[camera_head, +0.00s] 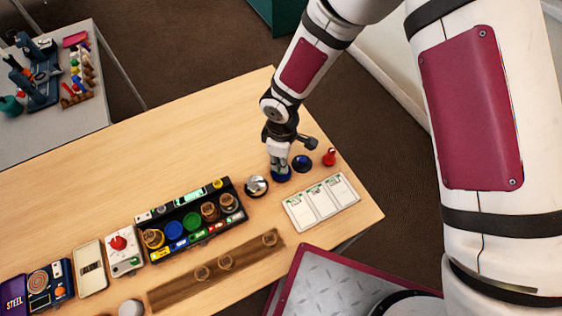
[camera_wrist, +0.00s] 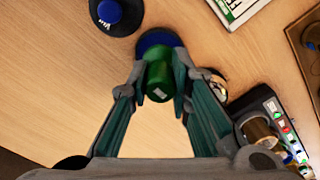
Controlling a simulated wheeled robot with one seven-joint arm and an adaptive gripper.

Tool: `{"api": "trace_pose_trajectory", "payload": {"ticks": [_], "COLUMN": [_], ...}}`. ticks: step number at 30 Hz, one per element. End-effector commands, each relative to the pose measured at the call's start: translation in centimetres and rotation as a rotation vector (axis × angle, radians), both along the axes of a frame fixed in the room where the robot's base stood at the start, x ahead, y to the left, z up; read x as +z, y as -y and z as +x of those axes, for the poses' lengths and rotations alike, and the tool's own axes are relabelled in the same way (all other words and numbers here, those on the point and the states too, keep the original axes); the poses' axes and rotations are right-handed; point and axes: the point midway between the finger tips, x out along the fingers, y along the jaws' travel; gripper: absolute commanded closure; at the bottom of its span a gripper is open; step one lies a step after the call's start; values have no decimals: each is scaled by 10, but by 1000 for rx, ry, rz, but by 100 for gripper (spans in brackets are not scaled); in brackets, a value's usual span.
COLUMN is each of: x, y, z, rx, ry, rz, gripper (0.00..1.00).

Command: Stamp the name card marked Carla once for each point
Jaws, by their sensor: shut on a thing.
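My gripper (camera_head: 280,166) points down near the table's right end, its fingers closed around a green cylinder (camera_wrist: 158,78) with a small white label. A round blue base or pad (camera_wrist: 158,39) shows at the cylinder's far end; I cannot tell if they are joined or only touching. It also shows below my gripper in the head view (camera_head: 281,175). A white board with three name cards (camera_head: 321,202) lies to the right; the names are too small to read. A red knobbed piece (camera_head: 329,157) and a blue knob on a dark disc (camera_head: 302,163) stand behind it.
A silver round thing (camera_head: 257,186) stands left of my gripper. A black tray (camera_head: 236,187) of coloured discs and jars, a brown strip (camera_head: 175,293) and several boxes fill the front left. The table's back left is clear. Another table (camera_head: 50,128) stands far left.

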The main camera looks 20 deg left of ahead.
Motion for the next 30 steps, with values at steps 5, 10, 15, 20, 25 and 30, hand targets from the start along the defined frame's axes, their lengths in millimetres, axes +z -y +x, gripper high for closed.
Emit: {"api": "trace_pose_trajectory", "payload": {"ticks": [5,10,15,20,25,30], "x": [15,27,40,48,50,49], "y": [0,-1,-1,0,0,0], "z": [0,0,0,0,0,0], "rx": [-2,0,-2,-1,0,0], "ry": [1,2,2,1,1,1], "rz": [1,2,2,1,1,1], "gripper": [99,99,99,99,99,99]}}
